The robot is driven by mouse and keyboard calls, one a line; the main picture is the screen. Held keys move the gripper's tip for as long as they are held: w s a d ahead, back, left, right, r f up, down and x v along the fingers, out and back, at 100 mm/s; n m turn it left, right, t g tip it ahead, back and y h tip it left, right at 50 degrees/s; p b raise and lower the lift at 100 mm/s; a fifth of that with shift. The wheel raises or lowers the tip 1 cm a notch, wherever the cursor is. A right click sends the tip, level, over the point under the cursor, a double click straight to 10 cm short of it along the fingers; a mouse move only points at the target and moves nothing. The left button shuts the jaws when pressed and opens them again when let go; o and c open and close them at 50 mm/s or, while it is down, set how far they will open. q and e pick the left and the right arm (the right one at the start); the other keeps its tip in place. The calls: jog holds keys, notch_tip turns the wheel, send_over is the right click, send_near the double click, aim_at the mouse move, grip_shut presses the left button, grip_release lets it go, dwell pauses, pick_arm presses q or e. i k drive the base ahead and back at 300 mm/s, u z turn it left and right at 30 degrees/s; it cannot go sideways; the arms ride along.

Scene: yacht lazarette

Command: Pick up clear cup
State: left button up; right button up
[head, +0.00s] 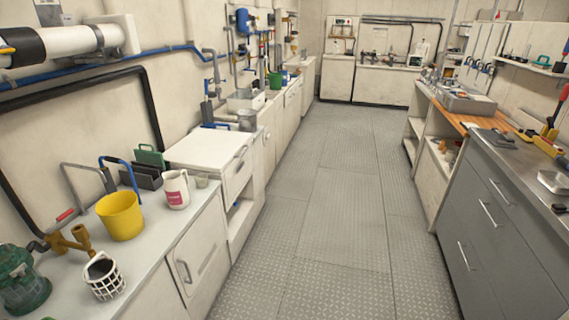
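A small, clear-looking cup (201,181) stands on the left counter (150,249), close to the right of a white jug with a pink label (175,190). It is small in the view, so its details are hard to tell. It stands near the counter's front edge, just before a raised white cabinet top (208,148). Neither of my grippers shows in the head view.
A yellow bucket (121,216), a white basket (103,277) and a green lantern-like object (22,280) stand on the left counter. The floor aisle (325,215) is clear. Grey drawers (488,215) line the right side.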

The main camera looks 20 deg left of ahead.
aim_at(202, 181)
jog(key=z, duration=0.35)
jog(key=i, duration=2.1)
jog(key=u, duration=0.85)
jog(key=i, duration=1.1)
jog(key=u, duration=1)
